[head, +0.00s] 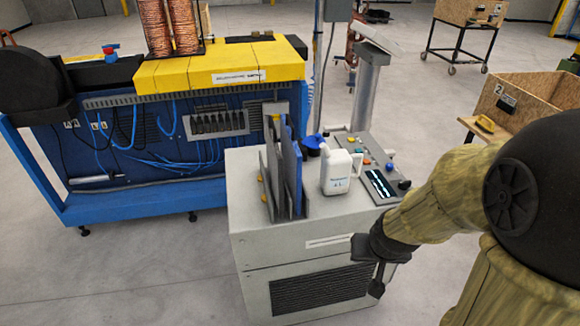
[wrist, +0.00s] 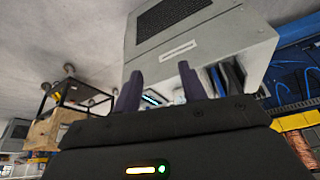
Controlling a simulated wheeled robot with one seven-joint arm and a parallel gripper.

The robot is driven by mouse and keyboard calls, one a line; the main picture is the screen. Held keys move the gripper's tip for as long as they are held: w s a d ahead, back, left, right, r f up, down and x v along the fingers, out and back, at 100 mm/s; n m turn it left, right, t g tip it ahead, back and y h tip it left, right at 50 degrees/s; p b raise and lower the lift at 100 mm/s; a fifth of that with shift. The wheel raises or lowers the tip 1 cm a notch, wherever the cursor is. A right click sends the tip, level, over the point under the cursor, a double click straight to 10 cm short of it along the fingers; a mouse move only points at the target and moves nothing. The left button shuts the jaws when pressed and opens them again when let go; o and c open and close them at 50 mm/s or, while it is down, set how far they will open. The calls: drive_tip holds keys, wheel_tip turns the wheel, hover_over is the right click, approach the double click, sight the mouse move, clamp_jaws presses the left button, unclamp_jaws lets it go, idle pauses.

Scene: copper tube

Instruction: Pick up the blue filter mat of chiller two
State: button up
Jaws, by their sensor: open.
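A blue filter mat (head: 291,172) stands upright in a grey slotted rack on top of the grey chiller (head: 250,215). I cannot read the chiller's number.
A control panel (head: 377,180) is farther right. A blue machine with a yellow top (head: 220,66) stands behind left. A wooden crate (head: 520,88) is at the right.

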drive_tip(key=w+a+f+n+t+y+b, duration=0.1)
drive_tip(key=w+a+f+t+b, duration=0.4)
drive_tip(key=w, duration=0.5)
drive_tip(key=w+a+f+t+y+b, duration=0.1)
drive_tip(key=w+a+f+t+b, duration=0.4)
drive_tip(key=w, duration=0.5)
drive_tip(key=a+n+t+y+b, duration=0.1)
drive_tip(key=a, duration=0.1)
drive_tip(key=a+f+n+t+y+b, duration=0.1)
drive_tip(key=y, duration=0.1)
drive_tip(key=shift+w+a+f+t, duration=0.1)
drive_tip(key=shift+a+t, duration=0.3)
